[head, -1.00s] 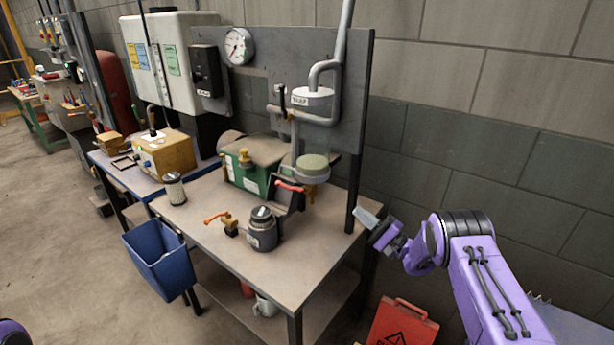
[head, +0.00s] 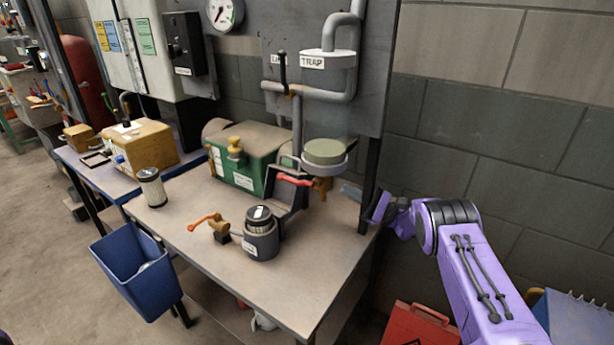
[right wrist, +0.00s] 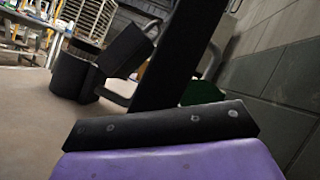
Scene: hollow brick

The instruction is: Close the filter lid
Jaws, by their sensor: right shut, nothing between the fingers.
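The filter housing (head: 261,244) is a dark, round pot on the workbench with a pale filter element showing in its open top. Its dark lid (head: 290,196) stands open, tilted up behind and to the right of the pot. In the right wrist view the pot (right wrist: 68,77) and the raised lid (right wrist: 124,50) show at upper left. My right gripper (head: 354,192) is shut and empty at the bench's right edge, by the dark upright post, apart from the lid.
The dark post (head: 369,170) stands close to my right gripper. A red-handled valve (head: 295,182) and a green box (head: 240,160) are behind the lid. A brass valve (head: 213,226) is left of the pot. The bench front (head: 200,265) is clear.

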